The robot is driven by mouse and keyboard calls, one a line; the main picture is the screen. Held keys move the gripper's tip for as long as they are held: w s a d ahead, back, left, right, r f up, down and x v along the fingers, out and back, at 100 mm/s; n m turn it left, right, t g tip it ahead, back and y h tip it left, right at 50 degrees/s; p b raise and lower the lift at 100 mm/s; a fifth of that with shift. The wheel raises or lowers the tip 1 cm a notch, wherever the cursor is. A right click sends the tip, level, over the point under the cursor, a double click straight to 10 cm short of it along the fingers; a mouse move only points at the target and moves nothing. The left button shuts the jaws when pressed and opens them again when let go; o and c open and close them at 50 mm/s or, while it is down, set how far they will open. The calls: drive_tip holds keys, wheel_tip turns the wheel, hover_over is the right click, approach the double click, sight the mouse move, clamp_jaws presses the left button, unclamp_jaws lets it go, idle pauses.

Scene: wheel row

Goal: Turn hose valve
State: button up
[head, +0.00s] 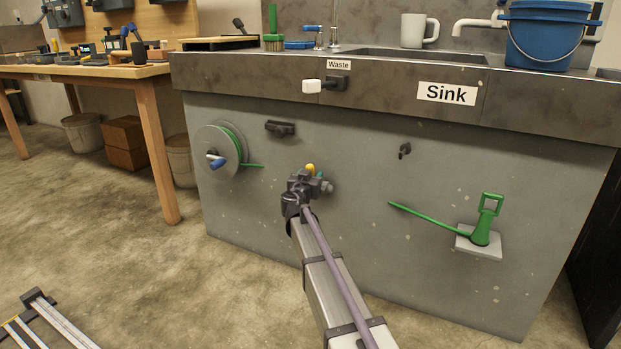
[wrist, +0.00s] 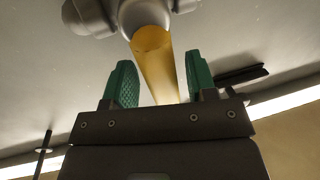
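The hose valve shows in the wrist view as a grey rounded body (wrist: 145,14) with a yellow handle (wrist: 158,65) running from it toward my gripper. In the head view, the yellow handle (head: 310,168) and grey valve body (head: 327,187) are on the front of the sink cabinet, partly hidden by my arm. My gripper (wrist: 160,70) has its green fingers apart, one on each side of the yellow handle. Small gaps appear between the handle and the fingers. In the head view, my gripper (head: 315,174) is at the valve, mostly hidden behind my wrist.
A hose reel (head: 218,150) with green hose is on the cabinet front to the left. A green hand pump (head: 482,225) is at the right. A dark bracket (head: 280,128) and a small dark knob (head: 404,150) are on the same front. The floor before the cabinet is mostly clear.

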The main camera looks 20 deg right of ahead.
drive_tip(key=shift+a, duration=0.1)
drive_tip(key=v, duration=1)
drive_tip(key=shift+s, duration=0.35)
drive_tip(key=shift+a, duration=0.1)
